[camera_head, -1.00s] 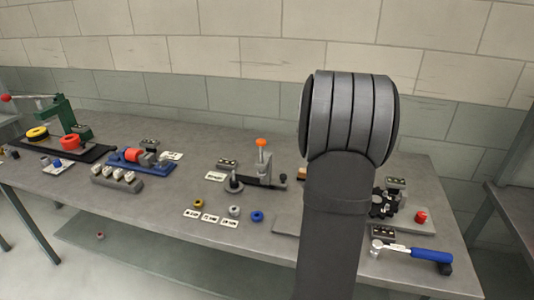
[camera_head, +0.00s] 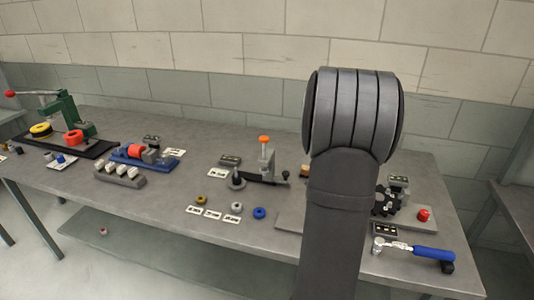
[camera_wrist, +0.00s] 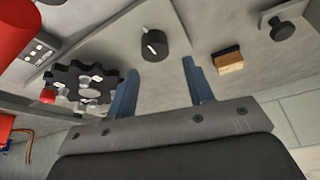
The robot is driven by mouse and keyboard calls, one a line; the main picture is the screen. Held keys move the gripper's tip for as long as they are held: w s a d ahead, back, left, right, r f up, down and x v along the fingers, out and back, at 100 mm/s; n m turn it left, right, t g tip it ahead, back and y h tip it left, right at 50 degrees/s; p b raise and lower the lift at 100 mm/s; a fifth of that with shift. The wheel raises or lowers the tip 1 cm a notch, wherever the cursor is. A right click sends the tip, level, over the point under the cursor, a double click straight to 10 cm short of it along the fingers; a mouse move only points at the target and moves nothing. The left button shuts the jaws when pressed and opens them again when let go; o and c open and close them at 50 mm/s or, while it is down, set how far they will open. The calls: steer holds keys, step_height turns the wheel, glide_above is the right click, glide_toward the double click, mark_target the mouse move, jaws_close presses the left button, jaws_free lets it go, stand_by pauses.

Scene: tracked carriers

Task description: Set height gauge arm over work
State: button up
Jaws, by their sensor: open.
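What looks like the height gauge (camera_head: 267,162) stands near the middle of the bench in the head view: a grey upright with an orange top and a dark low arm reaching right to a small black knob. A dark cone-shaped piece (camera_head: 237,181) sits at its left. My gripper (camera_wrist: 160,85) shows in the wrist view with its two blue fingers apart and nothing between them. It is above a grey plate with a black round knob (camera_wrist: 154,43) just beyond the fingers. In the head view my own arm hides the gripper and part of the plate.
A black lobed wheel (camera_wrist: 84,82) and a wooden block (camera_wrist: 228,61) flank the fingers. A blue-handled wrench (camera_head: 422,252) lies at the right front. Small rings, including a blue one (camera_head: 260,213), lie near labels. A blue fixture (camera_head: 145,158) and green press (camera_head: 78,117) stand left.

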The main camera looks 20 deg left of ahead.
steer(key=w+a+r+n+y, duration=0.2)
steer(key=a+r+n, duration=0.3)
steer(key=n+g+y, duration=0.1)
steer(key=n+y, duration=0.1)
steer(key=n, duration=0.5)
glide_toward(286, 173)
steer(key=x, duration=0.8)
steer(key=shift+w+f, duration=0.2)
steer(key=shift+f, duration=0.05)
jaws_close()
steer(key=a, duration=1.1)
steer(key=shift+a+r, duration=0.1)
steer(key=shift+a, duration=0.2)
